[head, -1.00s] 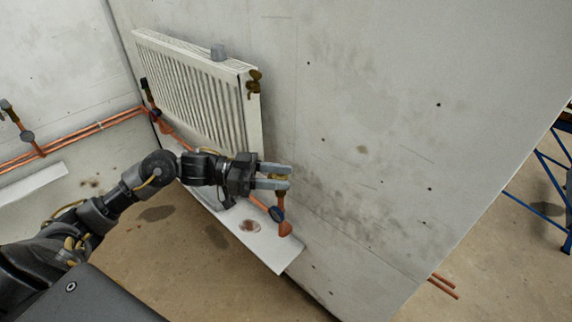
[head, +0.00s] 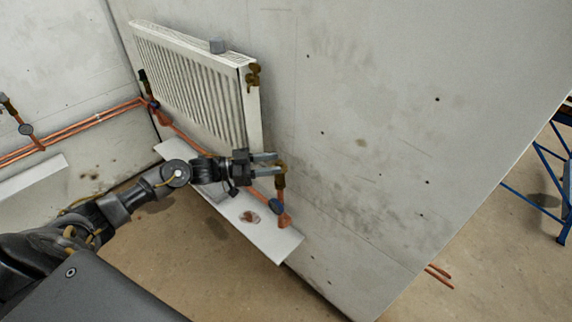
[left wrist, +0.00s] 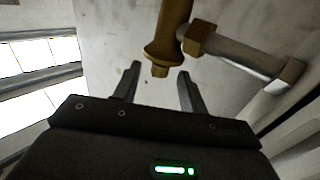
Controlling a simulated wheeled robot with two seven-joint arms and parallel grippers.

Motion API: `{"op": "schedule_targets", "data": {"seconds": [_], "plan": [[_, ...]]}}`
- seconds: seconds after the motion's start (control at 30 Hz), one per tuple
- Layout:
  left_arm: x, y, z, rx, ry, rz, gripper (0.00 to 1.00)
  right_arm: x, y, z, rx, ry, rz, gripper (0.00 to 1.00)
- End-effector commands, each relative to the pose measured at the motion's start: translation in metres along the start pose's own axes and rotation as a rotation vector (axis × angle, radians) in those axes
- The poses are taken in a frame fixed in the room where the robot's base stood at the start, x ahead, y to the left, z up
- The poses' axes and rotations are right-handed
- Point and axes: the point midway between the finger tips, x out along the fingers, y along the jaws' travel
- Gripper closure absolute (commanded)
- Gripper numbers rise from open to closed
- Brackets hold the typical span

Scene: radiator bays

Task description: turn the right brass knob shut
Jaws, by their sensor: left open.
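The right brass knob (head: 281,181) sits on the valve at the top of a short copper riser, below the right end of the radiator. My left gripper (head: 272,162) reaches it from the left, fingers open and partly covering the brass. In the left wrist view the brass knob (left wrist: 171,30) points down towards the gripper. Its narrow end lies between or just beyond the two open fingertips (left wrist: 160,72), with a gap on each side. I cannot tell how far the knob is turned. My right gripper is not in view.
The white radiator (head: 190,85) hangs on the grey wall, with brass fittings (head: 253,76) at its right end. A white board (head: 265,236) lies beneath. A blue rack (head: 550,165) stands far right; the right wall is clear.

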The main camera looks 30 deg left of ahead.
Motion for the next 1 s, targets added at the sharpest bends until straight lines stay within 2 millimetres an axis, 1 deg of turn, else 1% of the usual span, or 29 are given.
{"op": "schedule_targets", "data": {"seconds": [0.03, 0.1, 0.2, 0.3, 0.43, 0.67, 1.0], "plan": [[0.01, 0.0, 0.002, 0.0, 0.004, 0.002, 0.58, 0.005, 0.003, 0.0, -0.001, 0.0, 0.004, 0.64], [0.021, 0.0, 0.001, 0.0, 0.003, 0.002, 0.58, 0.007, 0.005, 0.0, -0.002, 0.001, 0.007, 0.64], [0.034, 0.0, 0.002, -0.001, 0.001, 0.001, 0.58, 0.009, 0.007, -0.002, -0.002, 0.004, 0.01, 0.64], [0.042, 0.0, 0.001, -0.001, 0.001, 0.0, 0.58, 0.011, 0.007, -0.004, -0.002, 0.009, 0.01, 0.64], [0.046, 0.0, 0.001, -0.002, -0.001, 0.0, 0.58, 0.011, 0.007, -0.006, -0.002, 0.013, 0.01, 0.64], [0.046, 0.0, 0.0, -0.002, -0.002, 0.0, 0.58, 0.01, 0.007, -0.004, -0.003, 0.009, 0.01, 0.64], [0.046, 0.0, 0.0, -0.002, -0.001, 0.0, 1.0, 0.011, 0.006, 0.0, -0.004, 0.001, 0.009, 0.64]]}}
